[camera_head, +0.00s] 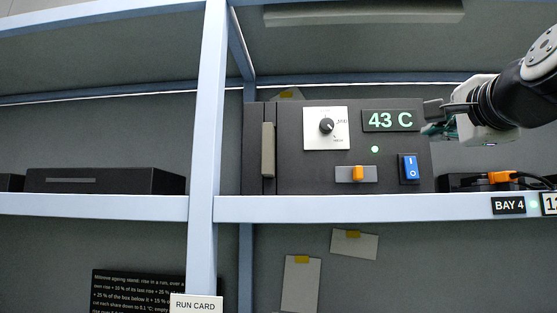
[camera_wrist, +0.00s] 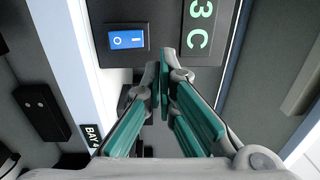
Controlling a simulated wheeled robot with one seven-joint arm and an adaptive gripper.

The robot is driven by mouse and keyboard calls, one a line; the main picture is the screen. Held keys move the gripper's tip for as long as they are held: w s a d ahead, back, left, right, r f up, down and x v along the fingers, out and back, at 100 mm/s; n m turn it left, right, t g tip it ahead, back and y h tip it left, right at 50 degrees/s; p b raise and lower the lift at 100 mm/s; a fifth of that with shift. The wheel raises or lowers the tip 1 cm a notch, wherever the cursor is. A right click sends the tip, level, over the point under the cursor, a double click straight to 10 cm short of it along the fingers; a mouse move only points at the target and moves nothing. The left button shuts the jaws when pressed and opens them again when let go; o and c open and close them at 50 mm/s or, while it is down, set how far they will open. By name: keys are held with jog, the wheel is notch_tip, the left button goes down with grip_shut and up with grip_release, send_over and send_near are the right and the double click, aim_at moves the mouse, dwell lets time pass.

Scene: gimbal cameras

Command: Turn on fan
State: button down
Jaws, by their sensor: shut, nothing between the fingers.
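A dark box on the shelf (camera_head: 320,185) carries the controls; no fan or fan label is readable. Its front has a blue rocker switch (camera_head: 409,167) marked I above O, also in the wrist view (camera_wrist: 126,40). Which side is pressed I cannot tell. An orange slider (camera_head: 358,173) sits to its left. A black knob (camera_head: 326,126) is on a white plate, and a display (camera_head: 391,120) reads 43 C. My gripper (camera_head: 431,131) is shut and empty by the box's right edge, above and right of the switch. Its green-padded fingers show in the wrist view (camera_wrist: 163,75).
A blue shelf rail (camera_head: 330,208) runs below the box, and an upright post (camera_head: 208,110) stands to its left. An orange-plugged device (camera_head: 500,178) and a BAY 4 label (camera_head: 508,205) are at right. A black box (camera_head: 105,181) lies on the left shelf.

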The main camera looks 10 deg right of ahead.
jog(key=v, duration=0.2)
jog(key=r+v, duration=0.1)
jog(key=v, duration=0.2)
jog(key=shift+f, duration=0.1)
dwell(0.4)
jog(key=w+a+f+n+g+y, duration=0.1)
jog(key=a+f+n+g+y, duration=0.35)
jog(key=f, duration=0.75)
jog(key=w+a+f+n+g+y, duration=0.1)
jog(key=a+f+n+g, duration=0.1)
jog(key=a+f+n, duration=0.75)
jog(key=s+a+f+n+g, duration=0.1)
jog(key=s+f+n+g, duration=0.2)
jog(key=f, duration=0.8)
jog(key=s+f+n+g, duration=0.3)
jog(key=s+f, duration=0.4)
jog(key=f, duration=0.5)
jog(key=shift+s+a+f+n, duration=0.2)
jog(key=shift+a+n, duration=0.2)
jog(key=shift+n, duration=0.2)
